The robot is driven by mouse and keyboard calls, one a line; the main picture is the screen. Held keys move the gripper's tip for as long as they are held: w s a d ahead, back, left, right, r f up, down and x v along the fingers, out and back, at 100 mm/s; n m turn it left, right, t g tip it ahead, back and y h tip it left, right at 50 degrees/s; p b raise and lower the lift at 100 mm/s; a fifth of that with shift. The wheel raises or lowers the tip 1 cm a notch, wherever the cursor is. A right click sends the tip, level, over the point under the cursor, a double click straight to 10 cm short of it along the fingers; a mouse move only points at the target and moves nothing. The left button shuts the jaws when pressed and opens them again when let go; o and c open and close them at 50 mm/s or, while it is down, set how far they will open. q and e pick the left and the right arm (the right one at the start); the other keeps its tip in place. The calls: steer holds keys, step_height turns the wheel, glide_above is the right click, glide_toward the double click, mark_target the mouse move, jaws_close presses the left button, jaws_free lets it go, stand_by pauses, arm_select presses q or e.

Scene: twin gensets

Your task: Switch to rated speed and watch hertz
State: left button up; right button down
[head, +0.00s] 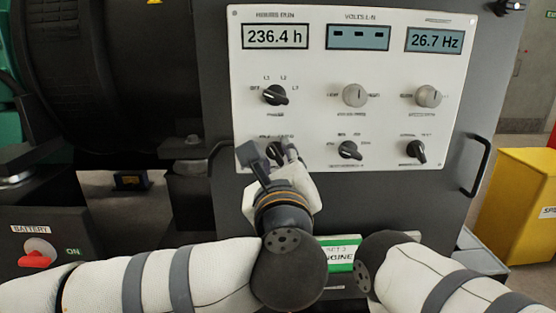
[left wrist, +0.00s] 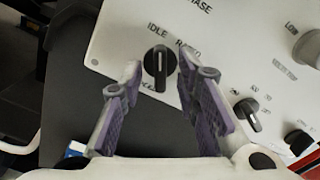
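The speed knob (left wrist: 160,62), a black rotary selector, sits on the light panel (head: 300,60) with IDLE and RATED printed above it. Its white line runs towards IDLE in the left wrist view. My left gripper (left wrist: 159,72) is open, one finger on each side of the knob; I cannot tell whether they touch it. In the head view, my left gripper (head: 282,155) partly covers this knob. The hertz display (head: 434,40) at the panel's upper right reads 26.7 Hz. My right gripper is not in view; only that arm shows at lower right.
An hours display (head: 275,37) reads 236.4 h, and a volts display (head: 358,37) shows dashes. Several other knobs sit close by, including a black one (head: 349,150) to the right. A handle (head: 480,165) sticks out right of the panel. A yellow box (head: 515,205) stands at right.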

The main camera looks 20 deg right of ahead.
arm_select(q)
steer(key=shift+c, duration=0.3)
steer(key=shift+s, duration=0.1)
jaws_close()
